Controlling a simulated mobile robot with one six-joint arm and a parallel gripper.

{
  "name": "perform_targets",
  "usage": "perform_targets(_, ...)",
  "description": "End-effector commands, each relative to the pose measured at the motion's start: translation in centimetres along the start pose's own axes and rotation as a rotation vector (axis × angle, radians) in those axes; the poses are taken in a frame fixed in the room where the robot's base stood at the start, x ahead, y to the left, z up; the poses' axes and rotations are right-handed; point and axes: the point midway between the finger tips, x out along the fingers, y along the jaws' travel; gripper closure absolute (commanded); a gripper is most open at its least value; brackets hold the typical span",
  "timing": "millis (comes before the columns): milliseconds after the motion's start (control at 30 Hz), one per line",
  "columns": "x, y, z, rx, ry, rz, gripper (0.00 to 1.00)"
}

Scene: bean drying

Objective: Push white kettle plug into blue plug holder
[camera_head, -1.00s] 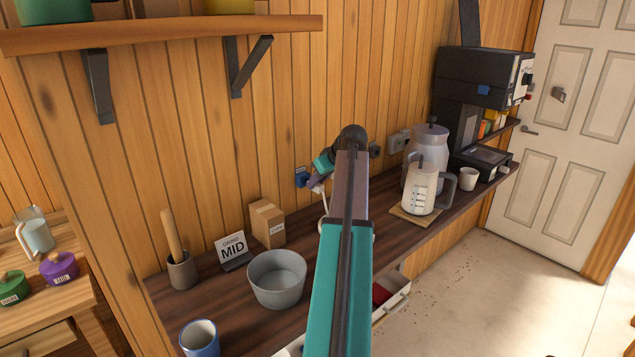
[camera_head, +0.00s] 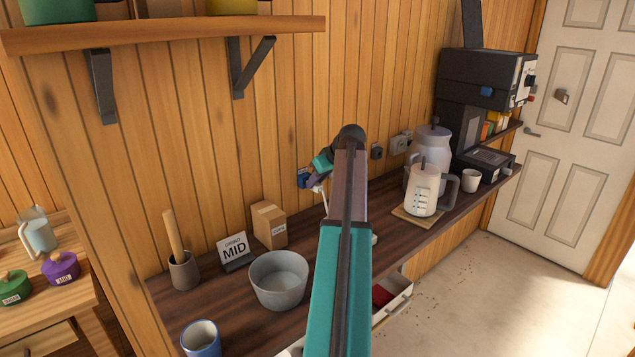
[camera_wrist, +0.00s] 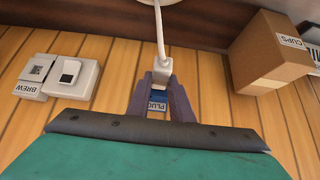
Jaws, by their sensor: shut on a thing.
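My gripper (camera_wrist: 160,90) is shut on the white kettle plug (camera_wrist: 161,76), with one finger on each side of it. A white cable (camera_wrist: 160,30) runs from the plug toward the counter. The blue plug holder (camera_wrist: 157,99), with a partly hidden label, is on the wood wall right at the fingertips. In the head view the holder (camera_head: 303,178) shows just left of my gripper (camera_head: 320,178), with the white plug (camera_head: 318,188) beside it. The fingers hide the contact, so I cannot tell how deep the plug sits.
A cardboard CUPS box (camera_head: 269,226), a MID sign (camera_head: 234,250) and a grey bowl (camera_head: 278,280) stand on the dark counter to the left. A white kettle (camera_head: 424,190) stands right on a board. A white BREW switch box (camera_wrist: 70,76) is on the wall.

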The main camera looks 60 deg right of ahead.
Motion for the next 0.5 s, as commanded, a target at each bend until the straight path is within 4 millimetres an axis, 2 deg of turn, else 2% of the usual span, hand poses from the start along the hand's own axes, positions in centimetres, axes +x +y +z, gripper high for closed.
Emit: perform_targets(500, 0.45, -0.01, -0.61, 0.000, 0.001, 0.000, 1.00)
